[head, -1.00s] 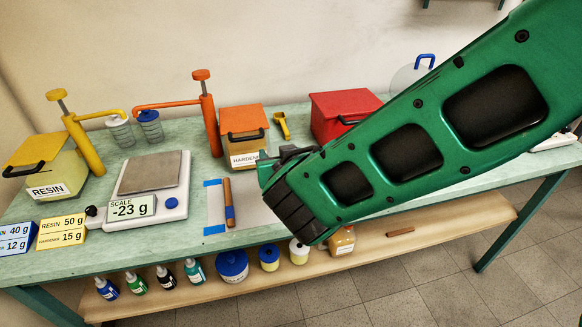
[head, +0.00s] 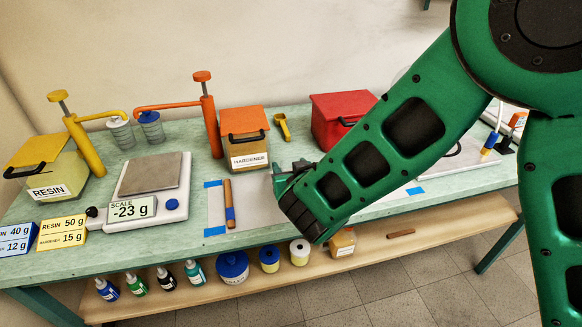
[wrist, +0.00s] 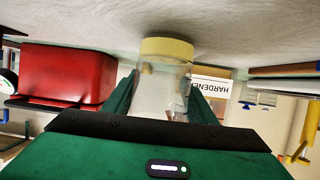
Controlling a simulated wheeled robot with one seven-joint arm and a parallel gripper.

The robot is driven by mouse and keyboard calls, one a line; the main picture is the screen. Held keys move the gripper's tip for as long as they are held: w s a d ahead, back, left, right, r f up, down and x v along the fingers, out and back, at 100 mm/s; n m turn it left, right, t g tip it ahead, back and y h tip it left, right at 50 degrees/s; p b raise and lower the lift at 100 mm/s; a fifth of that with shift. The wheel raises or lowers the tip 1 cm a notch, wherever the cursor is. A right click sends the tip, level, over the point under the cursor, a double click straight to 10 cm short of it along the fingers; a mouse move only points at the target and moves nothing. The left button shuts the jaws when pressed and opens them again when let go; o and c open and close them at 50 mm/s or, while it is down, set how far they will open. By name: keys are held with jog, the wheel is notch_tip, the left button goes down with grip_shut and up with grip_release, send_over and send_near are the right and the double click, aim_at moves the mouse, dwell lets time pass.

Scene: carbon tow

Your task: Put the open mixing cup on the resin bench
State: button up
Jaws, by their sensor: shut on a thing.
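In the wrist view, which is upside down, a clear cup (wrist: 160,92) stands between the two fingers of my gripper (head: 288,172). Its end nearest the bench is a pale yellow band. My gripper is shut on the cup, low over the resin bench (head: 270,118). I cannot tell whether the cup touches the bench top. In the head view my gripper is right of the wooden-handled tool and in front of the hardener box, and the cup is hidden there.
A red box (head: 340,118) and the hardener box (head: 244,148) stand behind my gripper. The scale (head: 150,198) reads -23 g at left, near pumps and the resin box (head: 50,172). A wooden-handled tool (head: 229,203) lies just left of my gripper.

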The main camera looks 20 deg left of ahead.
jog(key=shift+f, duration=0.1)
jog(key=o, duration=1.2)
jog(key=shift+c, duration=0.2)
jog(key=shift+s+r, duration=0.25)
jog(key=v, duration=1.1)
jog(key=shift+s+d, duration=0.2)
jog(key=shift+s, duration=0.1)
